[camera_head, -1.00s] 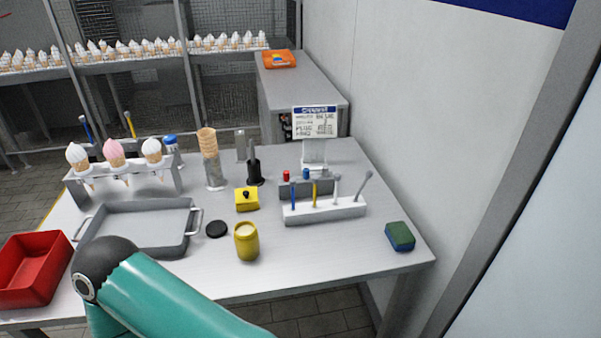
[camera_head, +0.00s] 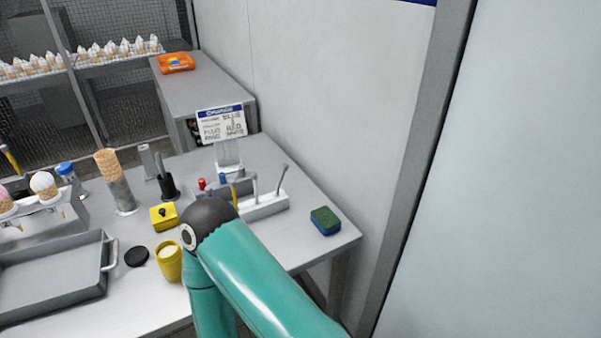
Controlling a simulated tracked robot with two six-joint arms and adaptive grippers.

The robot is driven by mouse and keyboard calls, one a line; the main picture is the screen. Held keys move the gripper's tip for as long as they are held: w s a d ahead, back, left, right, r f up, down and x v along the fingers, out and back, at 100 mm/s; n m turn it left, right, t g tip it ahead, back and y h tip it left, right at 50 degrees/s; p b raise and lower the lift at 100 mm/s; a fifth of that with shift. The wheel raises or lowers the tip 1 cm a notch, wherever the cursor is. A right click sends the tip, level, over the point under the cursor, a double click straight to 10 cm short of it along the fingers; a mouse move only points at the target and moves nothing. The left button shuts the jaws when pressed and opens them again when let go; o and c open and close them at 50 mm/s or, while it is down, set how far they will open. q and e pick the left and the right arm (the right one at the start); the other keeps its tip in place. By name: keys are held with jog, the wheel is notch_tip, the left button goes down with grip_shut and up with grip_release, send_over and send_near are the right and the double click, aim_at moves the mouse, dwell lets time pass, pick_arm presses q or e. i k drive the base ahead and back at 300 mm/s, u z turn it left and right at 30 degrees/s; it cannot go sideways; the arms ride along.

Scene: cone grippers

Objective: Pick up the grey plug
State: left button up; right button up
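On the table, a small grey block (camera_head: 213,188) carries a red plug (camera_head: 201,183) and a blue plug (camera_head: 223,182); I cannot make out a grey plug there. In front of it a white holder (camera_head: 265,205) has upright sticks, among them a yellow one, a white one (camera_head: 254,185) and a grey one (camera_head: 281,178) tilted at the right end. A teal arm of mine, with a dark joint, crosses the lower middle and hides the holder's left part. Neither gripper shows.
A yellow jar (camera_head: 169,264), black lid (camera_head: 137,257) and yellow box (camera_head: 164,217) stand left of the arm. A grey tray (camera_head: 52,281) is at left. A green-blue sponge (camera_head: 325,221) lies near the right edge. A sign (camera_head: 221,125) stands behind the block; a wall is right.

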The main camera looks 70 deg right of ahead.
aim_at(242, 169)
jog(key=z, duration=0.25)
jog(key=k, duration=0.3)
jog(key=z, duration=0.75)
jog(key=i, duration=0.5)
jog(key=u, duration=0.3)
jog(key=k, duration=0.5)
